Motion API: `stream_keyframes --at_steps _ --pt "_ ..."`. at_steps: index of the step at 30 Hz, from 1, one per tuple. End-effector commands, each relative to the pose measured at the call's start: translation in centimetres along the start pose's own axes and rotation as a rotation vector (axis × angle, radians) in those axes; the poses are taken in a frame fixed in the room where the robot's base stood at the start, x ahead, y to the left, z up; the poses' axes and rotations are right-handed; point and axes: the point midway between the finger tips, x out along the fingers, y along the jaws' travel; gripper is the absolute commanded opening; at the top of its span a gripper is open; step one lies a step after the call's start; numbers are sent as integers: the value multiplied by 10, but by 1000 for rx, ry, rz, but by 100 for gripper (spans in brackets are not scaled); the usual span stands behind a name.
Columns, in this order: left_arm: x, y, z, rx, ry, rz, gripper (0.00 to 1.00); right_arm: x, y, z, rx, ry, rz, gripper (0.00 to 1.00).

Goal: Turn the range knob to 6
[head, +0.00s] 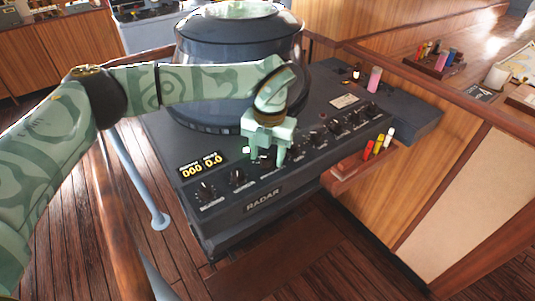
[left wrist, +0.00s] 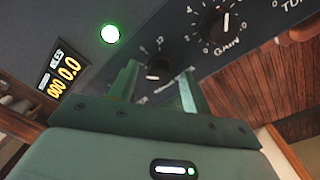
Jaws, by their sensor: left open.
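The radar console (head: 262,193) has a row of black knobs along its sloped front. My left gripper (head: 266,160) comes down over the third knob from the left in the head view, its fingers apart. In the left wrist view, a small black knob (left wrist: 157,68) sits between the two open fingers (left wrist: 158,80) of my left gripper. I take it as the range knob. A "12" shows above it; its other markings are partly hidden by the fingers, and its pointer is too small to read. I cannot tell whether the fingers touch it. My right gripper is not in view.
Beside it is the gain knob (left wrist: 217,25). A lit green lamp (left wrist: 110,33) and a yellow number display (head: 200,165) are near the gripper. The big radar hood (head: 235,75) stands behind. A small tray with markers (head: 360,163) is on the right.

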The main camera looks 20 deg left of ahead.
Motion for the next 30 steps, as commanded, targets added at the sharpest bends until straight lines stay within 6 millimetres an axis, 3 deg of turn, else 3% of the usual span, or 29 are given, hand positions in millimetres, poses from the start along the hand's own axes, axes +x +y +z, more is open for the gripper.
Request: stream_keyframes --at_steps 9,14,23,30 --pt "2 0 0 1 -1 -1 46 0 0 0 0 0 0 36" --pt "2 0 0 1 -1 -1 4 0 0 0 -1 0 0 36" --pt "1 0 0 25 -3 0 4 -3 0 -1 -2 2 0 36" --pt "-2 0 0 140 -8 0 4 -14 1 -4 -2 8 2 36"
